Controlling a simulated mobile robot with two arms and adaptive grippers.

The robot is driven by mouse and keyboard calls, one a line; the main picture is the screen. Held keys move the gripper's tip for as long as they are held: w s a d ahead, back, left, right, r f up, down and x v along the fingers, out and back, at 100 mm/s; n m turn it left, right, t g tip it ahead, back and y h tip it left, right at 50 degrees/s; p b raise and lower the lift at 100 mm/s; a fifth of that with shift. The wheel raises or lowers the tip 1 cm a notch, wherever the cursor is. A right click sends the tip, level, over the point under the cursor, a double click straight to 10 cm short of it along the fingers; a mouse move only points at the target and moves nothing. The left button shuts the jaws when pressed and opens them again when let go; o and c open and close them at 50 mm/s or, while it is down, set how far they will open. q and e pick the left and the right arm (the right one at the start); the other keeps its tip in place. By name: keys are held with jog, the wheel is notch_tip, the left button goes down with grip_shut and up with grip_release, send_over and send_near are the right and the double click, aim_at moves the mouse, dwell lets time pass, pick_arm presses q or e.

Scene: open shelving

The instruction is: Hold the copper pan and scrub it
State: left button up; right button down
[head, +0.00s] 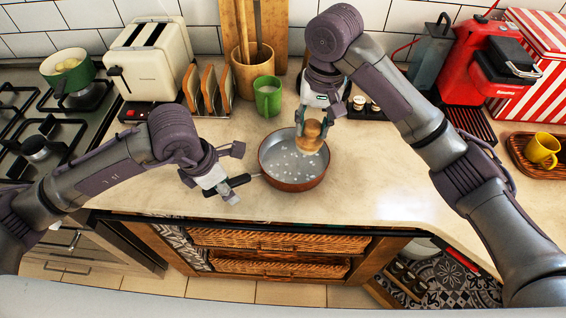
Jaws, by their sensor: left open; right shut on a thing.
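The copper pan (285,180) sits on the pale countertop near its front edge, its dark handle (240,181) pointing left. White flecks lie on its grey inside. My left gripper (222,192) is open at the handle's end; whether it touches the handle I cannot tell. My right gripper (317,116) points down over the pan and is shut on a wooden scrubbing brush (311,135). The brush is over the right side of the pan's inside; its underside is hard to make out, so contact with the pan is unclear.
A green mug (267,97) and a wooden utensil pot (252,80) stand behind the pan. A toast rack (208,90) and cream toaster (150,62) are at back left, beside the stove. Small jars (367,106) stand behind my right gripper. Counter right of the pan is clear.

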pick_arm(q)
jog(key=shift+r, duration=0.1)
jog(key=v, duration=1.1)
jog(key=shift+a+r, duration=0.2)
jog(key=shift+r, duration=0.15)
jog(key=shift+s, duration=0.1)
